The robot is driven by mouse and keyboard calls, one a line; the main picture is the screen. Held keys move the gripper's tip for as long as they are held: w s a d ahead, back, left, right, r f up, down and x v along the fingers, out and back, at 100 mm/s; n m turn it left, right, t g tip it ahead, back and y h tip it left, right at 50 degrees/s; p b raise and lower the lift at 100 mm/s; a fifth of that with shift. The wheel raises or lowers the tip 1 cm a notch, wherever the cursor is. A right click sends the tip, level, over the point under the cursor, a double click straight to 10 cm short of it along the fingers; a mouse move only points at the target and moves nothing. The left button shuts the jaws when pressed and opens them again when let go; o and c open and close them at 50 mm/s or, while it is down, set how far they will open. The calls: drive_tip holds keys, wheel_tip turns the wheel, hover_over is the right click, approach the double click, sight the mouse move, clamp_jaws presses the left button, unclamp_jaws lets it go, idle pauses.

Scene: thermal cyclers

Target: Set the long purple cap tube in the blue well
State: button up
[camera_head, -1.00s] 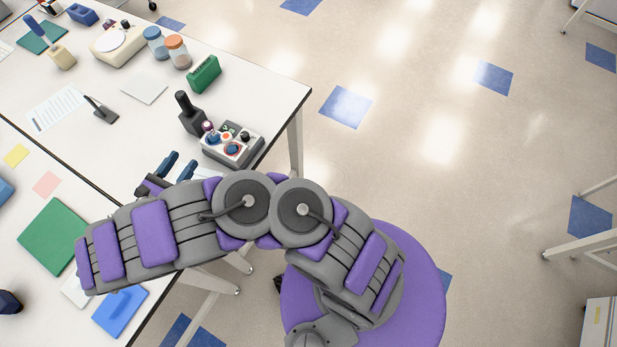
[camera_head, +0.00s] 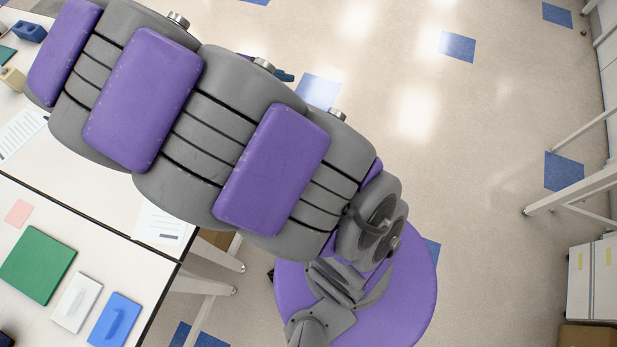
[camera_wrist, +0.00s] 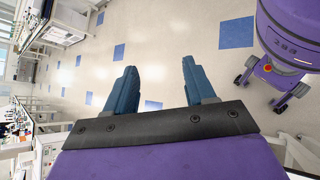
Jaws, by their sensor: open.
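My gripper (camera_wrist: 160,72) is open and empty in the wrist view, its two blue fingers apart with only floor behind them. In the head view just a fingertip (camera_head: 285,76) shows past the upper edge of my arm. The long purple cap tube and the blue well cannot be made out in either current view. My raised arm covers the table corner where the small grey block with wells and coloured caps stood in the earlier head view. The gripper is off the table, over the floor.
The white table (camera_head: 110,215) runs along the left with a green mat (camera_head: 37,265), a white block (camera_head: 76,302) and a blue block (camera_head: 113,320). Open floor (camera_head: 480,160) lies to the right. Another bench leg frame (camera_head: 570,198) stands at far right.

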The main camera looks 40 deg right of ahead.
drive_tip(key=s+a+m+y, duration=0.2)
drive_tip(key=s+y, duration=0.1)
drive_tip(key=s, duration=0.3)
drive_tip(key=s+a+m+t+y, duration=0.1)
drive_tip(key=s+a+m+y, duration=0.1)
drive_tip(key=s+y, duration=0.2)
drive_tip(key=s+a+m+y, duration=0.2)
drive_tip(key=s+m+y, duration=0.1)
drive_tip(key=s, duration=0.6)
drive_tip(key=shift+s+f+t+y, duration=0.15)
drive_tip(key=shift+f+t+y, duration=0.15)
drive_tip(key=shift+t, duration=0.1)
wheel_tip(320, 180, down, 5)
drive_tip(key=b, duration=0.4)
drive_tip(key=shift+b, duration=0.4)
